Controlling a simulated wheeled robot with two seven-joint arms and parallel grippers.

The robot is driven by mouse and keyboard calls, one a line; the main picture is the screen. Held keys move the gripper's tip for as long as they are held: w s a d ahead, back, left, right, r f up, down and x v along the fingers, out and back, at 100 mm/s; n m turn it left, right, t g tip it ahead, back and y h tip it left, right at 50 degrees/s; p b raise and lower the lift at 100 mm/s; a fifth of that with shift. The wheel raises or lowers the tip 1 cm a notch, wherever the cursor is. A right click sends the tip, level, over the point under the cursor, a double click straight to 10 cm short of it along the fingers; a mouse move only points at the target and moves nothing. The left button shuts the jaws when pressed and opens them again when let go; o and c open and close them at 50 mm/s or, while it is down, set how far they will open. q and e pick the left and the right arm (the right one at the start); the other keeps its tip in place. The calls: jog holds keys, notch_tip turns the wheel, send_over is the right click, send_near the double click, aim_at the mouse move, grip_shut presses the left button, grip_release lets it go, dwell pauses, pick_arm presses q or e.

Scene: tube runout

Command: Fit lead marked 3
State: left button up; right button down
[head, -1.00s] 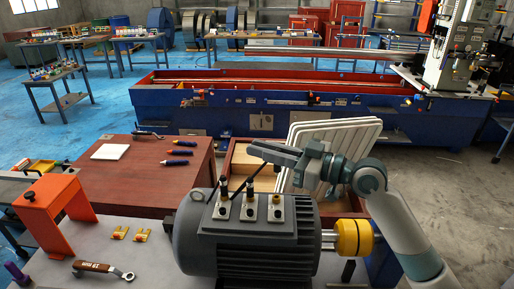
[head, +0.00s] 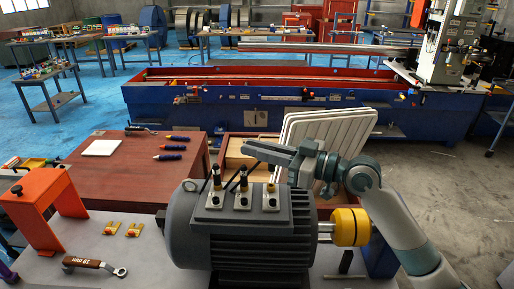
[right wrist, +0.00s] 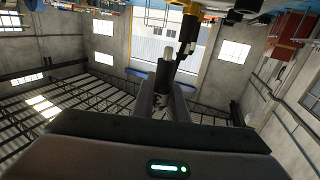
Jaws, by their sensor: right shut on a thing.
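A dark grey motor (head: 240,235) stands on the light bench in the head view. Its top carries a row of three terminal posts on pale plates; the right post (head: 270,192) has a yellow top. Dark upright leads show at the left post (head: 216,180) and the middle post (head: 243,182). My right gripper (head: 254,151) is just above and behind the posts, shut on a thin dark lead (head: 247,168) that slants down toward the middle posts. In the right wrist view the lead's dark cylindrical end (right wrist: 163,77) sits between the fingers. My left gripper is out of view.
A yellow shaft coupling (head: 349,227) sits right of the motor. A red-brown table (head: 130,185) and white panels (head: 325,140) stand behind.

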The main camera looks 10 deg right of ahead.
jog(key=shift+f+b, duration=0.75)
jog(key=shift+f, duration=0.4)
jog(key=shift+f+b, duration=0.45)
jog(key=shift+f, duration=0.15)
jog(key=shift+r, duration=0.2)
jog(key=shift+r+p, duration=0.4)
jog(key=shift+r, duration=0.1)
dwell(0.6)
jog(key=shift+f+b, duration=0.75)
jog(key=shift+f, duration=0.05)
